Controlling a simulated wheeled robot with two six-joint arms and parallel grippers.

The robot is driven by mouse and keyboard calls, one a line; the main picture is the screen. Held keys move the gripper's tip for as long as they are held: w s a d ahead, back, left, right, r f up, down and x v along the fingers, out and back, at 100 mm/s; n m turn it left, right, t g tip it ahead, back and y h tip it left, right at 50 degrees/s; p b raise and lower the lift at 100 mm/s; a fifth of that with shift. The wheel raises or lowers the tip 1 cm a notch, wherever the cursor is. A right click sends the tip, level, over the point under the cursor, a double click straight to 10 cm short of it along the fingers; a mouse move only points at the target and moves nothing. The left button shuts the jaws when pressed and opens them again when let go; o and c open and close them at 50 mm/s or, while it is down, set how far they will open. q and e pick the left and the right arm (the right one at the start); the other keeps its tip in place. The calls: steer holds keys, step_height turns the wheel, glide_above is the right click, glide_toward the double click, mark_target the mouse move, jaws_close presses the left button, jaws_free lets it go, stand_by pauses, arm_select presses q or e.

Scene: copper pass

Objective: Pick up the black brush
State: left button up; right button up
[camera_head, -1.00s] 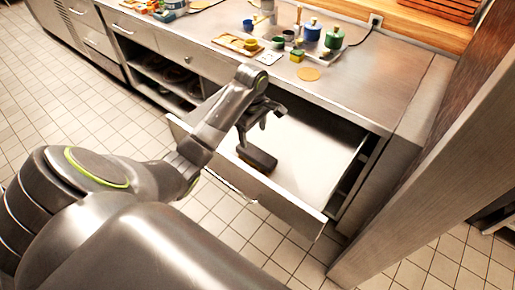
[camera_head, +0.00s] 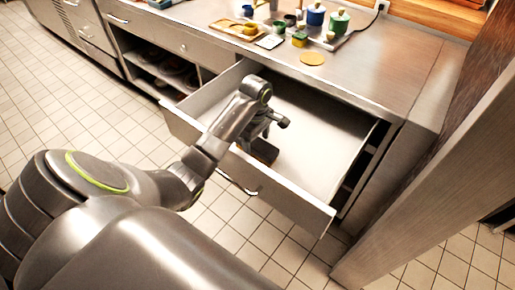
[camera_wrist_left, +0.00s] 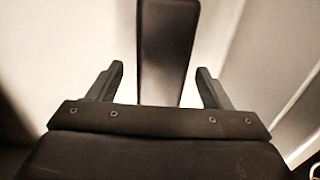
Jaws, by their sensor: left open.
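The black brush (camera_head: 264,151) lies in the open drawer near its front wall, partly hidden by my left gripper in the head view. In the left wrist view the brush (camera_wrist_left: 167,50) is a long dark bar running up the picture between the two fingers. My left gripper (camera_head: 264,132) is over the drawer, above the brush. Its fingers (camera_wrist_left: 160,82) are open, one on each side of the brush, with gaps on both sides. Whether they reach down to its level I cannot tell. My right gripper is not in view.
The metal drawer (camera_head: 318,165) is pulled out, its floor otherwise bare. The counter (camera_head: 360,75) above holds a tray, jars, cups and a round tan disc (camera_head: 312,58). Open shelves (camera_head: 165,75) are at left. A wooden-edged panel (camera_head: 420,165) stands at right.

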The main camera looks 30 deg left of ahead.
mark_target(256, 141)
arm_select(q)
steer(key=shift+a+f, duration=0.1)
steer(key=shift+f, duration=0.55)
steer(key=c, duration=1.2)
steer(key=shift+o, duration=0.2)
steer(key=shift+r, duration=0.1)
step_height(256, 141, up, 6)
steer(key=shift+f+p, duration=0.1)
steer(key=shift+p, duration=0.75)
step_height(256, 141, up, 2)
steer(key=shift+r+p, duration=0.1)
steer(key=shift+p, duration=1.05)
steer(key=shift+r+p, duration=0.95)
steer(key=shift+p, duration=0.1)
